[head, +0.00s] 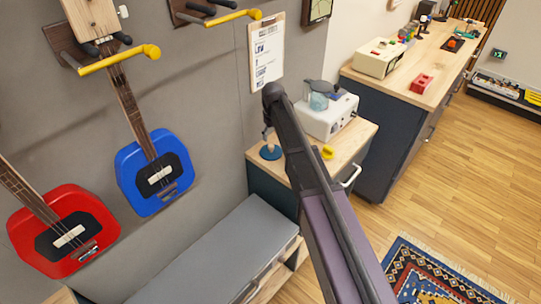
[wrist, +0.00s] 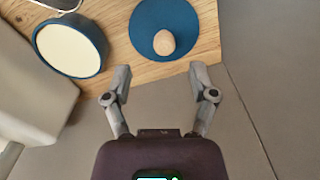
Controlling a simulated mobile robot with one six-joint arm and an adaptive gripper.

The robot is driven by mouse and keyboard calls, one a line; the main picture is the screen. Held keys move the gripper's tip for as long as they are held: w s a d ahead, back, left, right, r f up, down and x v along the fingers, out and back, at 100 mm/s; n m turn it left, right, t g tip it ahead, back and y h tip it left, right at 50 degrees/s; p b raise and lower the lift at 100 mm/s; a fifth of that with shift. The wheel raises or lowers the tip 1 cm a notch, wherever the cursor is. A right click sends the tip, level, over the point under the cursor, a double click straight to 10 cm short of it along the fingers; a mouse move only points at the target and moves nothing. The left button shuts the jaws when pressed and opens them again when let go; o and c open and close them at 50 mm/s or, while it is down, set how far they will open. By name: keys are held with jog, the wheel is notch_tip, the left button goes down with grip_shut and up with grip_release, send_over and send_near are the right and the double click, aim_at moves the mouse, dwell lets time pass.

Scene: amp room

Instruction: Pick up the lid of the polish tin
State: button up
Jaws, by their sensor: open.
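In the wrist view, a flat round blue lid (wrist: 145,22) with a pale wooden knob (wrist: 164,42) lies on a wooden top. To its left, apart from it, is a round blue open tin (wrist: 40,56) with a cream-coloured inside. My gripper (wrist: 160,74) is open and empty. Its two fingertips are spread apart just below the lid in the picture, with the knob above and between them. In the head view, a small blue disc (head: 271,154) shows on the wooden cabinet top; I cannot tell for sure which blue piece it is. My arm hides much there.
A white machine (head: 325,117) stands on the same cabinet top (head: 352,138), with a small yellow object (head: 327,152) in front. A grey bench (head: 225,250) is below. Blue and red guitars (head: 183,190) hang on the wall to the left.

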aim_at(271, 145)
jog(key=shift+f, duration=0.4)
jog(key=shift+f+b, duration=0.1)
jog(key=shift+b, duration=0.2)
jog(key=shift+w+a+f+b, duration=0.1)
jog(key=shift+a+f+b, duration=0.05)
jog(key=shift+f+b, duration=1.1)
jog(key=shift+a+f+b, duration=0.1)
jog(key=shift+f+b, duration=1.15)
grip_shut()
